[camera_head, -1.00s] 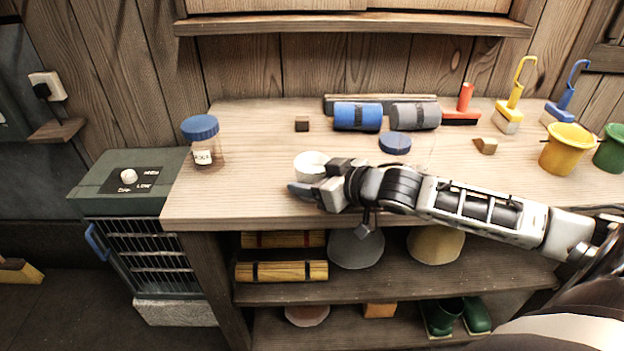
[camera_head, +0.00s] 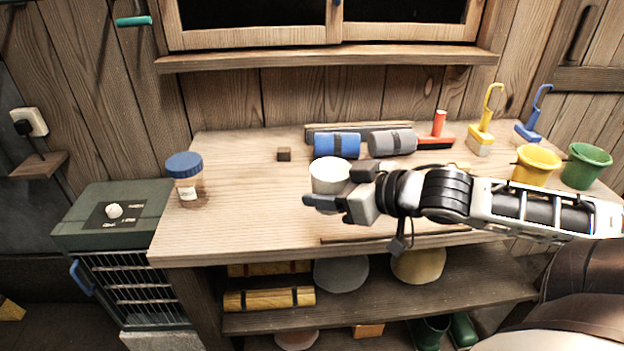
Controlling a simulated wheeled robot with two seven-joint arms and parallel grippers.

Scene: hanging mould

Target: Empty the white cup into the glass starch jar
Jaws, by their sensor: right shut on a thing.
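The white cup (camera_head: 329,178) is upright in my right gripper (camera_head: 332,204). The gripper comes from the right and is shut on the cup. The cup appears raised a little above the worktop; its contents cannot be made out. A clear jar with a blue lid (camera_head: 186,180) stands at the left of the worktop; its label is too small to read surely, so I cannot tell whether it is the starch jar. A second blue-lidded jar, seen earlier, is not visible now, probably behind my right gripper and arm. My left gripper is not in view.
The wooden worktop (camera_head: 240,225) is clear between the left jar and the cup. A small brown block (camera_head: 284,154), blue roll (camera_head: 337,145) and grey roll (camera_head: 392,142) lie at the back. Yellow (camera_head: 537,166) and green (camera_head: 586,166) pots stand right. A shelf (camera_head: 330,58) overhangs behind.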

